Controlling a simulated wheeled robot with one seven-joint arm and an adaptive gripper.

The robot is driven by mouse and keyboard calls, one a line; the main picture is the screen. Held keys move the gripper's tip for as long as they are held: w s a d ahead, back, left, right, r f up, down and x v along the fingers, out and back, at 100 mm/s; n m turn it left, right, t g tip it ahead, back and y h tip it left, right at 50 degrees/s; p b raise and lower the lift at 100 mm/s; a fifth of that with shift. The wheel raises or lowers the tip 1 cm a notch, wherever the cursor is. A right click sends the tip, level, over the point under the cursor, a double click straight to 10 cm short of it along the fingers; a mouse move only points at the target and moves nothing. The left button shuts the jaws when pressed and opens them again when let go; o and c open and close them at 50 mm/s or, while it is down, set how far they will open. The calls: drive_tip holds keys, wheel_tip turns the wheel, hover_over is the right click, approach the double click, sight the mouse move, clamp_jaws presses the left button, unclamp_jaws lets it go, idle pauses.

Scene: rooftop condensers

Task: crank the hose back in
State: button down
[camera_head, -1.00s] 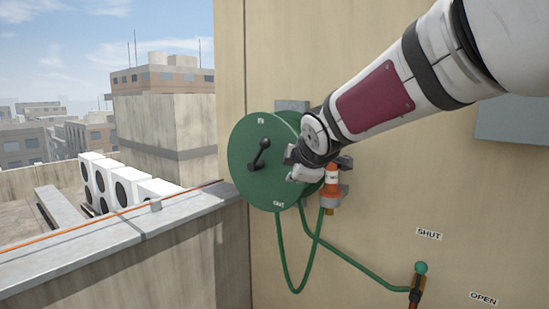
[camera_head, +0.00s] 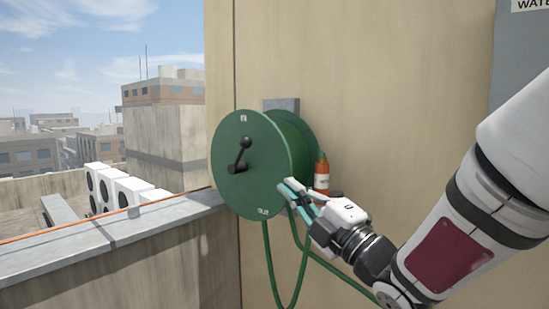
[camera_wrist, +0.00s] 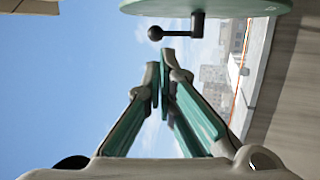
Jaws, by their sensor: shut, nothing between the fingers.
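The green hose reel (camera_head: 246,180) is mounted on the tan wall, with "IN" marked at its top and "OUT" at its bottom. Its dark crank (camera_head: 241,158) sits on the reel's face, with a round knob. The green hose (camera_head: 268,255) hangs in a loop below the reel. My gripper (camera_head: 283,186) is in front of the reel's lower right edge, shut and empty. In the wrist view, the fingers (camera_wrist: 160,70) are together, and the crank (camera_wrist: 178,31) with its ball knob stands just beyond the tips, apart from them. The reel's rim (camera_wrist: 205,6) shows at the top.
A grey box (camera_head: 522,60) is on the wall at right.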

sight(248, 146)
drive_tip(key=p+x, duration=0.3)
drive_tip(key=x, duration=1)
drive_tip(key=shift+w+a+r, duration=0.25)
drive_tip(key=shift+r, duration=0.1)
drive_tip(key=shift+w+a+r+g+p, duration=0.1)
drive_tip(key=shift+r+g+p, duration=0.2)
drive_tip(key=shift+p, duration=0.1)
